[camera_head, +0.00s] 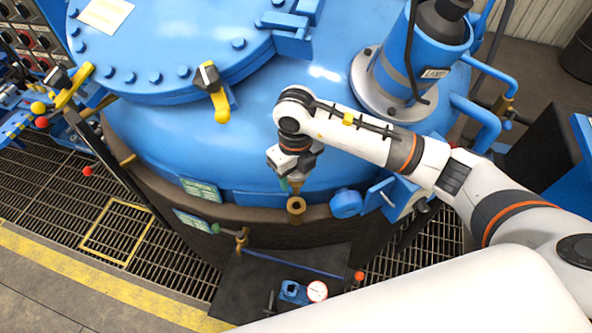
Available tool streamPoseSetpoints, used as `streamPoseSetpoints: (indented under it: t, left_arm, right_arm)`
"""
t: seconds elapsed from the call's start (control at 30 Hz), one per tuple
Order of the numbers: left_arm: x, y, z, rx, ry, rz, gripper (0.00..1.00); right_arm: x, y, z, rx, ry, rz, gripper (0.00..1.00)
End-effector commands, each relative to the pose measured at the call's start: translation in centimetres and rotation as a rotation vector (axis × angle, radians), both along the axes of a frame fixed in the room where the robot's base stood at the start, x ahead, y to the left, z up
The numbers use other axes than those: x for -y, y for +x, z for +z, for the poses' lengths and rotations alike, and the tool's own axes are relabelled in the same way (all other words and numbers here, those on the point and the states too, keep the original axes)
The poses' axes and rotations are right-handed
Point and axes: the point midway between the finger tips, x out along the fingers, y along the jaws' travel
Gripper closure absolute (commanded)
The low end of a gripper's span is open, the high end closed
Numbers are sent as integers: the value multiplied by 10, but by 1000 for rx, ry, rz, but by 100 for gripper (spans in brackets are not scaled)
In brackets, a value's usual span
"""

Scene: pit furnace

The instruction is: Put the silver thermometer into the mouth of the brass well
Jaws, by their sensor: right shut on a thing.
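The brass well (296,206) stands upright at the front edge of the blue furnace vessel, with its open mouth facing up. My right gripper (291,178) is directly above it, pointing down, and is shut on the silver thermometer (297,188). Only a short grey piece of the thermometer shows between the jaws and the well; the fingers and wrist hide the rest. Its lower end is at or just above the well's mouth; I cannot tell whether it is inside. My left gripper is not in view.
The blue vessel (165,135) fills the back, with a yellow-handled clamp (219,103) left of my arm. A blue pump (425,55) stands at the right. A dark mat (245,285) below holds a red-rimmed dial (317,291) and a blue block (291,292).

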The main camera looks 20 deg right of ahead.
Motion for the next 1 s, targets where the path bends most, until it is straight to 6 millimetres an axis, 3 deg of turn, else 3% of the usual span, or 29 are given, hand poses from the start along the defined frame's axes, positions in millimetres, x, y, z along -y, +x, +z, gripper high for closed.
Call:
streamPoseSetpoints:
  t: [1.0]
  left_arm:
    - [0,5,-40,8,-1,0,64]
  right_arm:
    - [0,0,-64,1,-1,0,71]
